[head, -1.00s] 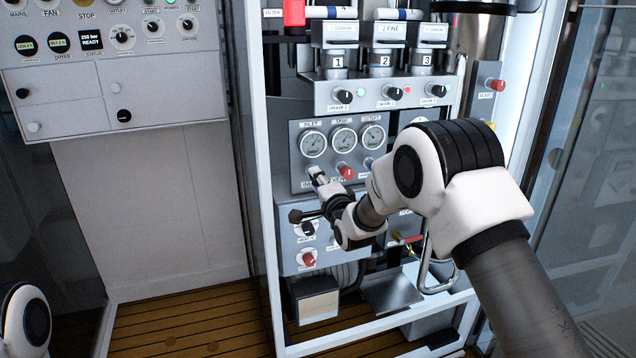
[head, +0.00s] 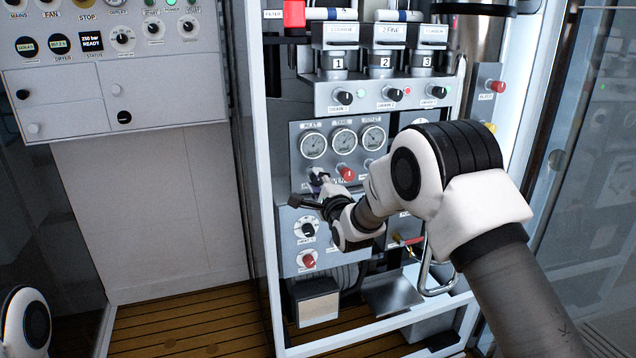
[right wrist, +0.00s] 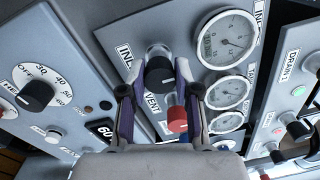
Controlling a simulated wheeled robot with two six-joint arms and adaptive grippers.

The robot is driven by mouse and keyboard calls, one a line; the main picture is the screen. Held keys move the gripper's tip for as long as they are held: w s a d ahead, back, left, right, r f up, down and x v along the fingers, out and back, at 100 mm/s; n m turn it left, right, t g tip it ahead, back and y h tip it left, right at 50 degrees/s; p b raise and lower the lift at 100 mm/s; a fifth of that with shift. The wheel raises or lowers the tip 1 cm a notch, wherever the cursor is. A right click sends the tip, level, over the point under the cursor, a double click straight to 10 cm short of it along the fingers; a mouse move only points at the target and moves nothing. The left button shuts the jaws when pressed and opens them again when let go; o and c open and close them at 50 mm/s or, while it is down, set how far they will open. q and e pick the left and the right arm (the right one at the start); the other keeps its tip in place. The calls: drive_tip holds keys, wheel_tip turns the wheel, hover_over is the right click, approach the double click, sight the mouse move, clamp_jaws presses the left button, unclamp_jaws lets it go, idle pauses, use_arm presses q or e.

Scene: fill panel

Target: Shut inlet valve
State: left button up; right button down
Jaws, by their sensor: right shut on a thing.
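The inlet valve is a black knob (right wrist: 160,75) on the grey gauge panel, beside a partly hidden label starting "INL" in the right wrist view. My right gripper (right wrist: 159,62) is shut on this knob, one finger on each side. In the head view my right gripper (head: 318,178) is at the panel's lower left, below the left gauge, and largely hides the knob. The red vent knob (right wrist: 177,119) sits just beside it, and also shows in the head view (head: 346,173). My left gripper is out of view.
Three gauges (head: 343,141) sit above the knobs. A lower panel (head: 290,240) with a black dial knob (head: 308,230) and a red knob (head: 309,261) is just beneath my right wrist. The white frame post (head: 258,170) stands to the left.

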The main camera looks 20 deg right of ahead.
drive_tip(key=shift+f, duration=0.15)
drive_tip(key=c, duration=0.8)
unclamp_jaws()
drive_tip(key=shift+s, duration=0.1)
drive_tip(key=s, duration=1.2)
drive_tip(key=shift+d+f, duration=0.15)
drive_tip(key=shift+f, duration=0.05)
